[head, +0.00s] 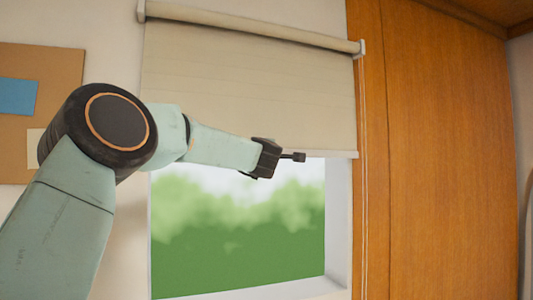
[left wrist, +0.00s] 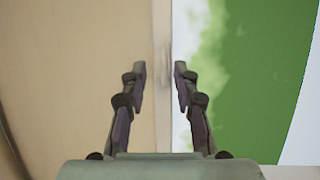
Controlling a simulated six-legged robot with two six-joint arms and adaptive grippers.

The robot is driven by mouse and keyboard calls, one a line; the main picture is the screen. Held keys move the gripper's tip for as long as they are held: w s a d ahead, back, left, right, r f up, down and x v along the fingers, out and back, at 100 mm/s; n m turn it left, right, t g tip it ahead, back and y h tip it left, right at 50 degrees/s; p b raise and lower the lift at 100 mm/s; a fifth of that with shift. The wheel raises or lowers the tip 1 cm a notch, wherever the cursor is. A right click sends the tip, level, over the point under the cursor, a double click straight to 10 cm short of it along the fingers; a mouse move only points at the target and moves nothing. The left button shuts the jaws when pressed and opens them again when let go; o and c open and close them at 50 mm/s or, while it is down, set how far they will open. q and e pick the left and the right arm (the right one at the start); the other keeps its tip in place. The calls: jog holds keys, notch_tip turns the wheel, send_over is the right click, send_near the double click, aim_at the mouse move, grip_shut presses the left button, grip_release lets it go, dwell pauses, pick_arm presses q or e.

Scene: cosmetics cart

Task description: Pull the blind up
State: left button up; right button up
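The beige roller blind (head: 245,85) hangs from its roller over about the upper half of the window. Its bottom bar (head: 335,155) runs across above the open view. My left gripper (head: 299,157) is at the height of this bar, right of the middle. In the left wrist view the blind (left wrist: 75,70) fills the left side. The bottom bar (left wrist: 162,50) runs up the picture between the two fingertips of my left gripper (left wrist: 160,70). The fingers are apart, one on each side of the bar, with no clear contact. My right gripper is not in view.
A pull cord (head: 362,200) hangs at the blind's right edge, beside a wooden cabinet panel (head: 440,150). The window (head: 240,235) shows blurred greenery below the blind. A pin board (head: 55,60) hangs on the left wall.

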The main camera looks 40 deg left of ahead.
pick_arm(q)
jog(key=shift+w+a+f, duration=0.2)
jog(key=shift+w, duration=0.35)
jog(key=shift+w+a+f, duration=0.2)
jog(key=shift+w, duration=0.35)
jog(key=shift+s+d+r, duration=0.15)
jog(key=shift+s+r, duration=0.05)
jog(key=shift+s, duration=0.2)
jog(key=shift+s+d+r, duration=0.15)
jog(key=shift+s+r, duration=0.05)
jog(key=shift+s, duration=0.2)
jog(key=c, duration=0.3)
jog(key=shift+s, duration=0.15)
jog(key=shift+c, duration=0.7)
jog(key=shift+w+f, duration=0.1)
jog(key=shift+w, duration=0.15)
grip_shut()
